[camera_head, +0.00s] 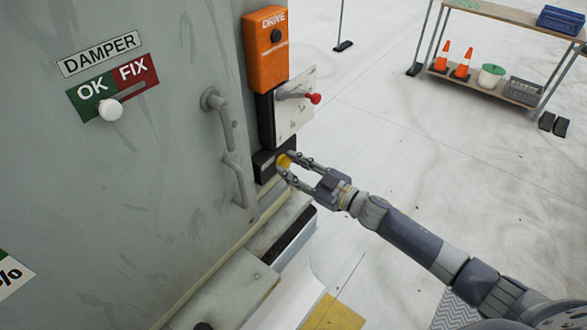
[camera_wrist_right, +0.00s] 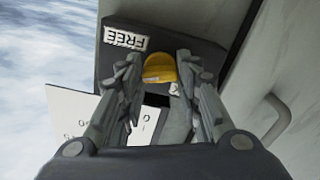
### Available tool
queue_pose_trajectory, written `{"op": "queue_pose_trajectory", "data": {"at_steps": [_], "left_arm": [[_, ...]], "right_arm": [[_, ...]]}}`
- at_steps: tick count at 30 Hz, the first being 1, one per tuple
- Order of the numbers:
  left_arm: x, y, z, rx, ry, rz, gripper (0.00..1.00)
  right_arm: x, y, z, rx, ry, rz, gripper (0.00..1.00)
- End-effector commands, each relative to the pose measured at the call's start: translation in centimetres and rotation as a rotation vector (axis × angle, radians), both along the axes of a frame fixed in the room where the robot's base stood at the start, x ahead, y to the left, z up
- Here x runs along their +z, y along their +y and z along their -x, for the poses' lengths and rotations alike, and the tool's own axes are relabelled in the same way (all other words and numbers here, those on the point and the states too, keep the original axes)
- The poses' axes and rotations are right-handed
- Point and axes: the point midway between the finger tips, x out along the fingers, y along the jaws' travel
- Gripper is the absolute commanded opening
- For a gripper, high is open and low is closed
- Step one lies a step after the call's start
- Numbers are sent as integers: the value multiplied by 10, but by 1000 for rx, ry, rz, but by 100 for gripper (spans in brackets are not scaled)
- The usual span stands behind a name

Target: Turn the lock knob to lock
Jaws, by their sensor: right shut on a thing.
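The yellow lock knob (camera_head: 284,161) sits on a black box (camera_head: 262,168) low on the cabinet's right edge. My right gripper (camera_head: 288,164) is at the knob, one finger on each side. In the right wrist view, my right gripper (camera_wrist_right: 157,65) is shut on the yellow knob (camera_wrist_right: 159,68). The picture there is upside down, and a white FREE label (camera_wrist_right: 125,39) shows beside the knob. Another small white label (camera_wrist_right: 174,89) is mostly hidden by the knob and a finger. My left gripper is not in view.
Above the box are a plate with a red-tipped lever (camera_head: 314,98) and an orange DRIVE box (camera_head: 266,60). Grey door handles (camera_head: 238,180) stick out to the left. A DAMPER slider (camera_head: 111,110) is further left. A shelf (camera_head: 500,85) stands far off, with open floor before it.

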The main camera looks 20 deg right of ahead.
Motion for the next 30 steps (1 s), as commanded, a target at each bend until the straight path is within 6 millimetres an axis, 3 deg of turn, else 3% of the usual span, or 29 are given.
{"op": "queue_pose_trajectory", "data": {"at_steps": [30], "left_arm": [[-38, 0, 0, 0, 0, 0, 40]], "right_arm": [[-1, 1, 0, 0, -587, 747, 8]]}}
